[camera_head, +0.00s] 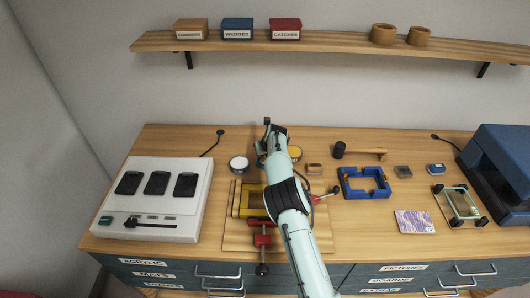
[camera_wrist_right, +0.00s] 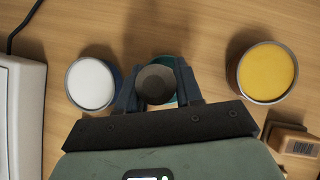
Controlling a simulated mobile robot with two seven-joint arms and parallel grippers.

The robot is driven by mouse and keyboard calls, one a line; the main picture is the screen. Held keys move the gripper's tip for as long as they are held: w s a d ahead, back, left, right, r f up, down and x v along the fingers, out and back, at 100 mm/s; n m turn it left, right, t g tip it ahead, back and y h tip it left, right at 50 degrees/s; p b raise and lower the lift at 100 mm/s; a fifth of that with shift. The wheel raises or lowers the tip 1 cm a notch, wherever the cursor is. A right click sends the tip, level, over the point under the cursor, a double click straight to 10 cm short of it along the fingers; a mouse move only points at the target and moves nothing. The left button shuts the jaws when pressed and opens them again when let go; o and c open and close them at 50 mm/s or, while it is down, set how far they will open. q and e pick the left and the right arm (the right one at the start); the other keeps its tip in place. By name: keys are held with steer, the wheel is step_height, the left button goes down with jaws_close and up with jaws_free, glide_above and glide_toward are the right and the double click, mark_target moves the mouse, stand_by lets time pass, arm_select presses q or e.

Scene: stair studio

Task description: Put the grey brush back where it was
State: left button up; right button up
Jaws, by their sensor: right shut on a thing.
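My right gripper (camera_wrist_right: 156,88) is shut on a grey, round-topped thing, which looks like the grey brush (camera_wrist_right: 156,84), seen end-on in the right wrist view. A teal rim (camera_wrist_right: 172,64) shows just behind it; I cannot tell whether the brush is inside it or only above it. A white-topped tin (camera_wrist_right: 91,84) stands to the left of the fingers and a yellow-topped tin (camera_wrist_right: 266,73) to the right. In the head view my right arm reaches to the back of the bench, and it hides most of the gripper and the brush. My left gripper is not in view.
A white machine (camera_head: 155,205) with black pads stands at the left. A wooden board with a red clamp (camera_head: 262,240) lies under my arm. A blue frame (camera_head: 364,184), mallet (camera_head: 362,153) and dark blue machine (camera_head: 500,170) are at the right. A shelf (camera_head: 340,42) hangs above.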

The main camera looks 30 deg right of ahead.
steer(key=shift+f, duration=0.15)
steer(key=o, duration=1)
steer(key=shift+s+d, duration=0.1)
steer(key=shift+o, duration=0.2)
steer(key=shift+s+r, duration=0.15)
steer(key=shift+r, duration=0.3)
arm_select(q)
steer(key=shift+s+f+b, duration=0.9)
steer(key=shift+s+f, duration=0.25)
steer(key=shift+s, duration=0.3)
arm_select(e)
steer(key=v, duration=1.1)
steer(key=shift+r, duration=0.15)
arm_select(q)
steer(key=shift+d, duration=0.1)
